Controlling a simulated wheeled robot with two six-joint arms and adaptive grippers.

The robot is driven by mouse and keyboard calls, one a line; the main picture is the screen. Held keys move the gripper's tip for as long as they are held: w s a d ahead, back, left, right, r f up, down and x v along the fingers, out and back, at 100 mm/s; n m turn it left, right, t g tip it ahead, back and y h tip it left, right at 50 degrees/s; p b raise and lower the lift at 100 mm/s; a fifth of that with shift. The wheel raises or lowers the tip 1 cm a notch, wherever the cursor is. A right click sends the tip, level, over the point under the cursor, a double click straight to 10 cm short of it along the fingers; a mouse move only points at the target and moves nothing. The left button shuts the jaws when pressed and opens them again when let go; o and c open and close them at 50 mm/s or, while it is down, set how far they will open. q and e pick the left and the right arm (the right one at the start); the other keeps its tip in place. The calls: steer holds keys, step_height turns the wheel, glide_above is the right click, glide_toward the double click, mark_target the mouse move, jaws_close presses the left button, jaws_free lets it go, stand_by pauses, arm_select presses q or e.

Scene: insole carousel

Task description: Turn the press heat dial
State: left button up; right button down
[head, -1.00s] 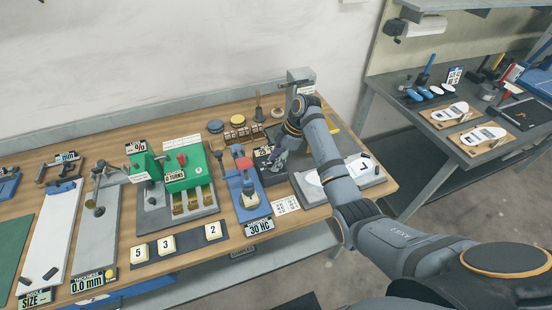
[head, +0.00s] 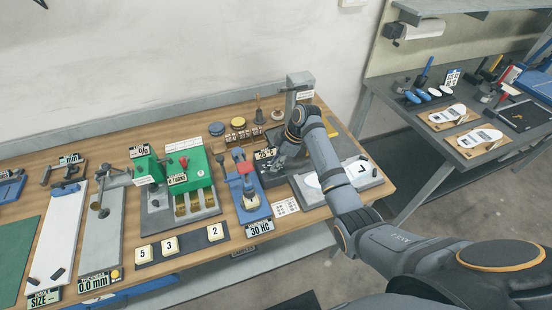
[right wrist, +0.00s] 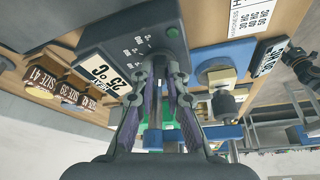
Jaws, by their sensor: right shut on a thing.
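The dark grey heat control box (right wrist: 120,40) fills the upper middle of the right wrist view. Its display (right wrist: 108,66) reads HEAT 25 °C, seen rotated. In the head view the display (head: 265,154) shows beside my right gripper (head: 287,150). In the right wrist view the fingers of my right gripper (right wrist: 161,62) are closed at the box face, shut on the heat dial. The dial is mostly hidden between the fingertips. My left gripper is not in view.
A blue tester (head: 252,212) labelled 30 HC stands left of the box. A grey plate (head: 368,178) with a white insole lies to its right. A grey post (head: 300,88) stands behind. A green machine (head: 190,165) is farther left.

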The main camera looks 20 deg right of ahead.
steer(key=m+p, duration=0.1)
steer(key=p, duration=0.1)
steer(key=m+t+p, duration=0.1)
steer(key=m, duration=0.1)
steer(key=shift+s+a+r+h+p, duration=0.1)
steer(key=shift+s+r+h+p, duration=0.1)
steer(key=shift+r+h+p, duration=0.15)
steer(key=shift+f+m+t+h+p, duration=0.25)
steer(key=shift+m+t+h+p, duration=0.15)
steer(key=shift+m+p, duration=1.1)
steer(key=c, duration=1.4)
jaws_free()
steer(key=shift+o, duration=0.2)
steer(key=v, duration=1.2)
steer(key=shift+s+f, duration=0.1)
